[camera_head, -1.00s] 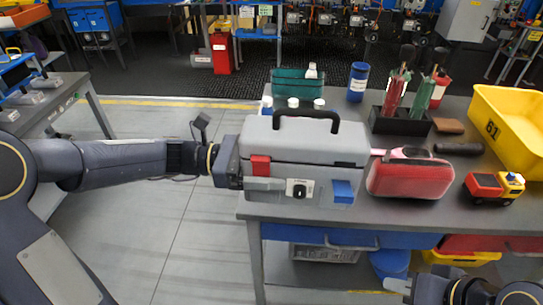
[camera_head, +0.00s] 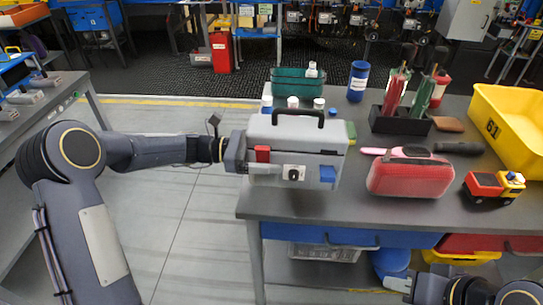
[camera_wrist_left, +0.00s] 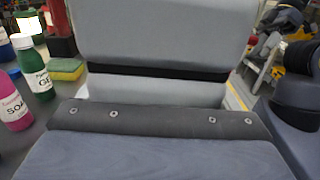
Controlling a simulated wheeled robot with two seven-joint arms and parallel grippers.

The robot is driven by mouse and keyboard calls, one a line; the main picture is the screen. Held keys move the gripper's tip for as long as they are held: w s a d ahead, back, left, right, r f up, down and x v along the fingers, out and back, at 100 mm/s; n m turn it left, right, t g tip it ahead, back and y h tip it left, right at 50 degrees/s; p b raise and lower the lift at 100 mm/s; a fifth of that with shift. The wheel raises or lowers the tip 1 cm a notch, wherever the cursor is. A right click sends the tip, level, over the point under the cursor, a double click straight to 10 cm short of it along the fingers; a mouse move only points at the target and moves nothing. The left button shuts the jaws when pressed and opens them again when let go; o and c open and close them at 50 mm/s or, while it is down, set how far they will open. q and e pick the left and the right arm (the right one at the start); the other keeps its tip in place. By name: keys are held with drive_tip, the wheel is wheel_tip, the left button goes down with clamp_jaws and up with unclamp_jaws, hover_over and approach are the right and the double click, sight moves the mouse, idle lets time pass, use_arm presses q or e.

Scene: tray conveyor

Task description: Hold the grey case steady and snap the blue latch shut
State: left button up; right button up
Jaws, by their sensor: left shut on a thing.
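The grey case (camera_head: 298,134) stands near the table's left edge, its black handle (camera_head: 298,113) up. On its front are a red latch (camera_head: 262,154) at left, a black dial in the middle, and the blue latch (camera_head: 328,174) at right. The blue latch sits lower than the red one, below the lid seam. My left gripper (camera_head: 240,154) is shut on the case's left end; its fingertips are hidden. In the left wrist view the case (camera_wrist_left: 165,35) fills the upper middle. My right gripper (camera_head: 400,285) is low at the bottom right, apart from the case; its jaw opening is unclear.
A red pouch (camera_head: 410,178) lies close right of the case, with a toy truck (camera_head: 493,187) and yellow bin (camera_head: 515,135) beyond. A black holder (camera_head: 400,122) stands behind. Bottles and a sponge (camera_wrist_left: 66,70) are behind the case. The front strip of tabletop is clear.

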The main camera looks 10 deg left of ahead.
use_arm(q)
drive_tip(key=w+f, duration=0.2)
drive_tip(key=shift+w+a+f, duration=0.15)
drive_tip(key=shift+w+f, duration=0.15)
drive_tip(key=shift+f, duration=1.05)
drive_tip(key=shift+f, duration=0.45)
drive_tip(key=o, duration=1.4)
drive_tip(key=shift+c, duration=0.4)
drive_tip(key=c, duration=1.3)
